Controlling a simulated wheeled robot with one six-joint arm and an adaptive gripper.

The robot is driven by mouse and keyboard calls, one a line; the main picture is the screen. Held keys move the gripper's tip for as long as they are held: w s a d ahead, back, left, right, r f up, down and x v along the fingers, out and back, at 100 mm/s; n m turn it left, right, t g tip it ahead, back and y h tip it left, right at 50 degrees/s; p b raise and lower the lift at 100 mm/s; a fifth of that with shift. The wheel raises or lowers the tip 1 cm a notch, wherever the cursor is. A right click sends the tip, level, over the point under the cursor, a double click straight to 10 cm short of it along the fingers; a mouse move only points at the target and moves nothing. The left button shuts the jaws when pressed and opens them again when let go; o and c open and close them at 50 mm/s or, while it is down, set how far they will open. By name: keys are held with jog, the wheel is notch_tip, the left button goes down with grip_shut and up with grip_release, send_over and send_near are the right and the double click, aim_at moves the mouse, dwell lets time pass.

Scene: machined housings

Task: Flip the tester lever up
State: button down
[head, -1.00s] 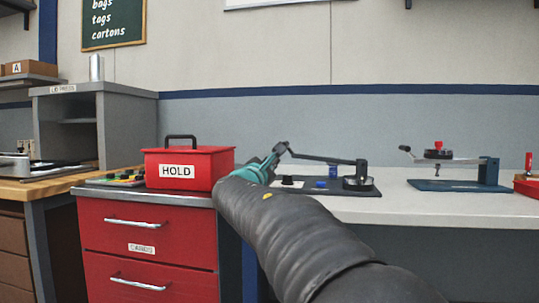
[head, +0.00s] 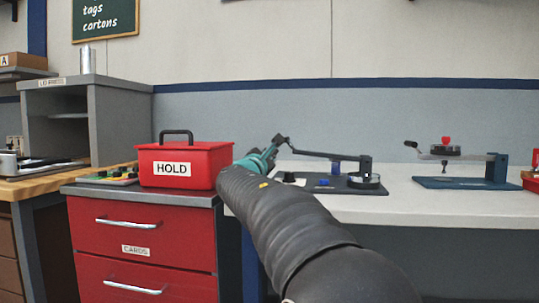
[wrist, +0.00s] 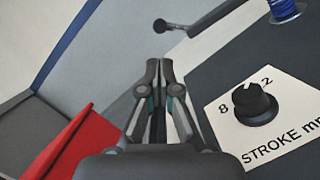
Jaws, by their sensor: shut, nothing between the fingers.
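The tester has a dark base plate (head: 345,186) on the white bench, with a post at its right end. Its lever (head: 325,155) runs left from the post, nearly level, to an end close to my gripper (head: 279,140). In the wrist view the lever (wrist: 183,28) ends in a black knob just beyond my fingertips (wrist: 160,68), with a small gap in the picture. Whether they touch in depth I cannot tell. My gripper is shut and empty. A black dial (wrist: 255,104) on a "STROKE mm" plate lies to the right of the fingers.
A red HOLD box (head: 184,166) stands on a red drawer cabinet (head: 140,233) left of my arm. A second device with a red knob (head: 446,140) and its own handle stands right of the tester. Bare bench (head: 400,208) lies in front of both.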

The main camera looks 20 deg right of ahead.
jog(key=p+x, duration=0.1)
jog(key=x, duration=0.5)
jog(key=shift+w+d, duration=0.25)
jog(key=shift+w, duration=0.05)
